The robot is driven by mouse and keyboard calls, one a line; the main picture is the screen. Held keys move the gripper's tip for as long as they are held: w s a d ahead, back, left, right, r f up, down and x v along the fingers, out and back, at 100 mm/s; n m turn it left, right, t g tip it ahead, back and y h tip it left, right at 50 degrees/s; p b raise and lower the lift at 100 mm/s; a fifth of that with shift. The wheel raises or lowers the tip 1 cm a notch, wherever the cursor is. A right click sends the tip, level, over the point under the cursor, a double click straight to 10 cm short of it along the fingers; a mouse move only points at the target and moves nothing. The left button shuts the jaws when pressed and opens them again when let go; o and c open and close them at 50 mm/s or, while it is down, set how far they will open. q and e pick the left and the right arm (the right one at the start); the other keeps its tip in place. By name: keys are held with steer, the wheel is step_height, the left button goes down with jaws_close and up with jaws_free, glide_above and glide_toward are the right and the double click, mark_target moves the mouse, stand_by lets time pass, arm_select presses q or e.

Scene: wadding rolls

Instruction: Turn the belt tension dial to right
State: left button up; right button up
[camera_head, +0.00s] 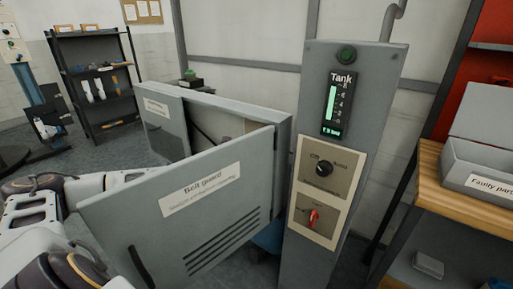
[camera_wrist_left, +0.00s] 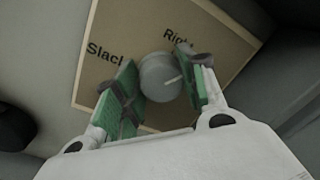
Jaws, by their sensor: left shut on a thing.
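The belt tension dial (camera_wrist_left: 160,77) is a round grey knob with a pale pointer line, on a tan plate (camera_wrist_left: 112,22) in the left wrist view. The plate reads "Slack" at the left and a partly covered word starting "Righ" above the dial. The pointer line slants up and right, roughly toward that second word. My left gripper (camera_wrist_left: 160,88) is shut on the dial, one green pad on each side. In the head view the open belt guard door (camera_head: 205,195) hides the dial and my left gripper. My right gripper is not in view.
The belt guard cabinet (camera_head: 283,140) stands behind its open door. Right of it is a grey column with a tank gauge (camera_head: 342,105), a black knob (camera_head: 324,169) and a red switch (camera_head: 314,217). A wooden bench (camera_head: 432,170) carries a grey faulty-parts box (camera_head: 478,165).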

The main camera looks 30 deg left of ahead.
arm_select(q)
steer(key=shift+f+n+y+b, duration=0.15)
steer(key=shift+n+b, duration=0.35)
steer(key=shift+n, duration=1.25)
steer(key=shift+r+n+y+b, duration=0.1)
steer(key=shift+n+y+b, duration=0.25)
steer(key=shift+n, duration=1.4)
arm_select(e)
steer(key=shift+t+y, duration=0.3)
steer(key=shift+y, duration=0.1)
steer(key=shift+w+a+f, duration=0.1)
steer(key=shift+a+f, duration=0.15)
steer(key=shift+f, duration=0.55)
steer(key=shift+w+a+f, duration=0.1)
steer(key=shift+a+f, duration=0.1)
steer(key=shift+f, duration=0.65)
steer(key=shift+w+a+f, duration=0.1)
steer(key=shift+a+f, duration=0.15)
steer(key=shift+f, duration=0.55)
arm_select(q)
steer(key=o, duration=1)
steer(key=shift+a, duration=0.1)
steer(key=shift+o, duration=0.2)
steer(key=shift+s+a+f, duration=0.15)
steer(key=shift+s+f, duration=0.05)
steer(key=shift+s, duration=0.6)
steer(key=shift+s+d+h, duration=0.2)
steer(key=shift+s+h, duration=0.1)
steer(key=shift+s, duration=0.5)
